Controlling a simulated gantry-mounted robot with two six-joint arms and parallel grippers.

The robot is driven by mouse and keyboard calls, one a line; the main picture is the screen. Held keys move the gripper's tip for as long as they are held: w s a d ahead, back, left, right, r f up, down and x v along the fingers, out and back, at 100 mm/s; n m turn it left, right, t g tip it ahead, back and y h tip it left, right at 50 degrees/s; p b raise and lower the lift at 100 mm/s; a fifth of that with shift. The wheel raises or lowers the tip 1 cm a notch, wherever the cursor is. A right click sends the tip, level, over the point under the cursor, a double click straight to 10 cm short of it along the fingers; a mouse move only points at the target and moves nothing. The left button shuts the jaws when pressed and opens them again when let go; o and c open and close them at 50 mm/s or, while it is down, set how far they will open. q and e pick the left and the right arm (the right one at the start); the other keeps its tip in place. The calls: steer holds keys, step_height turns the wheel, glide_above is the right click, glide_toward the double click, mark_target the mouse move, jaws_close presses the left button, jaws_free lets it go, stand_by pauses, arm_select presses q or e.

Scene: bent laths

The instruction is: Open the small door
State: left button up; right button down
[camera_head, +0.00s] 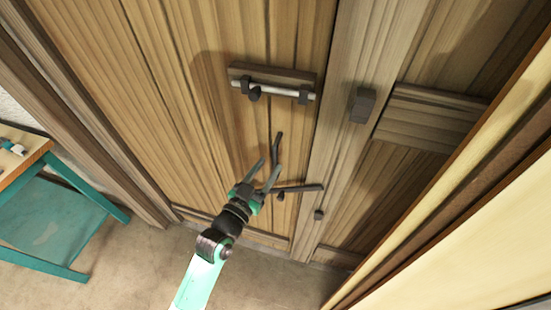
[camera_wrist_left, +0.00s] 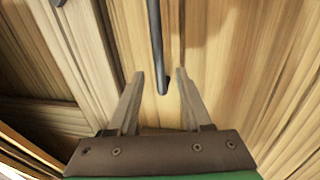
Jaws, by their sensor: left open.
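The small door (camera_head: 185,100) is a tall panel of brown wooden planks, and it looks shut against the post (camera_head: 340,110) at its right. A dark handle bar (camera_head: 278,148) stands out low on the door. A dark lever (camera_head: 302,188) lies level just right of it and reaches the post. My left gripper (camera_head: 267,166) is open in front of the door's lower part, close to the bar. In the left wrist view a dark bar (camera_wrist_left: 155,45) runs down between the open fingers. Contact cannot be told. My right gripper is not in view.
A sliding bolt (camera_head: 273,87) on a wooden block sits higher on the door. A dark block (camera_head: 362,105) and a small knob (camera_head: 319,214) are on the post. A teal-framed table (camera_head: 40,150) stands at the left. A pale panel (camera_head: 470,230) closes in the right.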

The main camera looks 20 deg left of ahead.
mark_target(274, 159)
arm_select(q)
steer(key=w, duration=0.2)
steer(key=w+b, duration=0.1)
steer(key=w, duration=0.2)
steer(key=shift+d, duration=0.2)
steer(key=shift+s, duration=0.1)
jaws_close()
stand_by(1.1)
